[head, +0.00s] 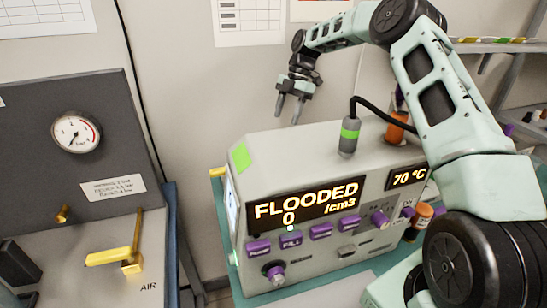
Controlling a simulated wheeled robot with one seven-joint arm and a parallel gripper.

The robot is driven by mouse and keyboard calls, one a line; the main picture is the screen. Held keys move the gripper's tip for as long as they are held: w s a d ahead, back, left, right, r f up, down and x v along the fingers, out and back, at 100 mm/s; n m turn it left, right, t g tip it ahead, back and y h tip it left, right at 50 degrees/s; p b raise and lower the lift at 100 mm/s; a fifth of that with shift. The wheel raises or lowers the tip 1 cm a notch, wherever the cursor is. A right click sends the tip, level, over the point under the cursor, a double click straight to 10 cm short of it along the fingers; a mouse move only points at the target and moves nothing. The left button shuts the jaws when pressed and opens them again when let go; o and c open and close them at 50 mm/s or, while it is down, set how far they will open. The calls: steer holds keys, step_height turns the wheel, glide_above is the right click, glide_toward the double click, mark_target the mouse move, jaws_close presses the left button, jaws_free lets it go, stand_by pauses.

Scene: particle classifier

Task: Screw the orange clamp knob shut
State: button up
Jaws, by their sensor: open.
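My gripper (289,106) is open and empty, pointing down above and behind the left part of the grey instrument (290,170). An orange cylindrical part (396,130) stands on top of the instrument at the right, partly behind my arm. A second orange item with a pale band (420,216), like a small bottle, is at the instrument's right side. I cannot tell for sure which of these, if either, is the clamp knob. My gripper is well to the left of both and touches neither.
The instrument's display (305,203) reads "FLOODED 0 /cm3", and a smaller one reads 70 °C. A grey-green probe (348,138) with a black cable stands on top. A dark gauge panel (75,140) and brass valve handle (115,256) are left. A shelf is at right.

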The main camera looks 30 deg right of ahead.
steer(key=p+x, duration=0.2)
steer(key=x, duration=1.3)
steer(key=c, duration=1)
